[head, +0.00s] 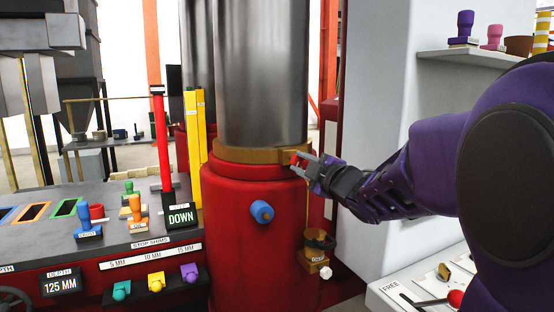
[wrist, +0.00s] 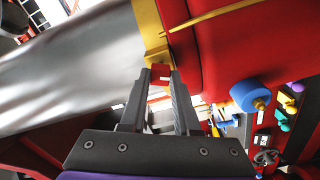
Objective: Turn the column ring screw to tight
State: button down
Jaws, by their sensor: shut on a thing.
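The column ring (head: 245,156) is a brass-coloured band around the grey metal column (head: 262,75), just above the red base (head: 250,215). The ring screw (wrist: 160,73) is a small red block at the ring's edge in the wrist view. My gripper (head: 301,164) reaches in from the right at ring height, and its fingertips are at the screw. In the wrist view my gripper (wrist: 160,80) has a finger on each side of the red screw and is shut on it. The ring (wrist: 155,35) is just beyond the fingertips. How tight the screw is cannot be told.
A blue knob (head: 262,211) sticks out of the red base below the ring. A small brown cup (head: 320,239) hangs at the base's right side. A control panel (head: 60,215) with coloured levers lies left. A pale wall (head: 385,90) with a shelf stands right.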

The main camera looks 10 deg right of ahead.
jog(key=m+p, duration=0.1)
jog(key=m, duration=0.2)
jog(key=m+p, duration=0.1)
jog(key=m, duration=0.1)
jog(key=shift+r+m, duration=0.2)
jog(key=shift+m, duration=0.2)
jog(key=m+p, duration=0.2)
jog(key=m, duration=0.6)
jog(key=shift+m+p, duration=0.4)
jog(key=m, duration=0.4)
jog(key=shift+m, duration=0.4)
jog(key=c, duration=0.6)
grip_release()
jog(key=shift+f, duration=0.1)
jog(key=shift+c, duration=0.2)
